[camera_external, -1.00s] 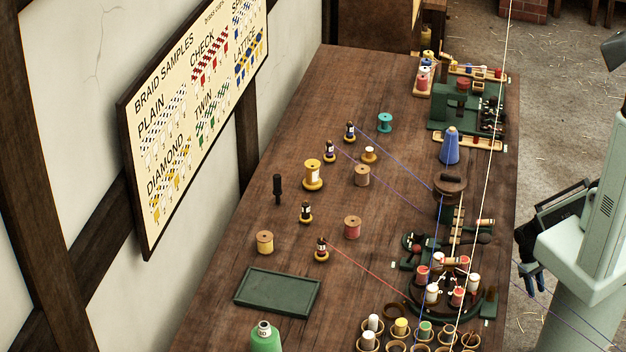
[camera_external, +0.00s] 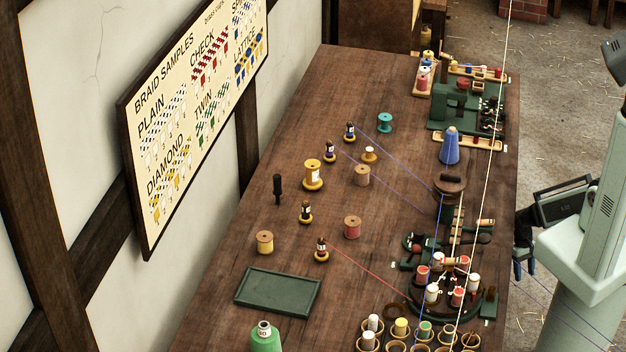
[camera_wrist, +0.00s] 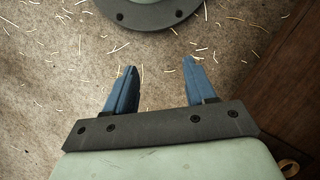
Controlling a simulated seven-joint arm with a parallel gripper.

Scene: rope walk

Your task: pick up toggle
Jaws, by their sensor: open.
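My gripper (camera_external: 524,266) is beside the right edge of the workbench (camera_external: 225,226), off the tabletop. In the wrist view its two blue fingers (camera_wrist: 157,70) are apart with nothing between them, over the floor. I cannot tell for certain which small piece on the bench is the toggle. It may be among the small wooden and dark pieces around the round braiding stand (camera_external: 450,290), but they are too small to make out. My gripper is apart from all of them.
Several spools, including a large yellow one (camera_external: 313,175), stand mid-bench with thin threads running right. A green tray (camera_external: 277,292) lies at the near left. A blue cone (camera_external: 449,146) stands at the right. The bench's far left is clear. Straw litters the floor (camera_wrist: 60,50).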

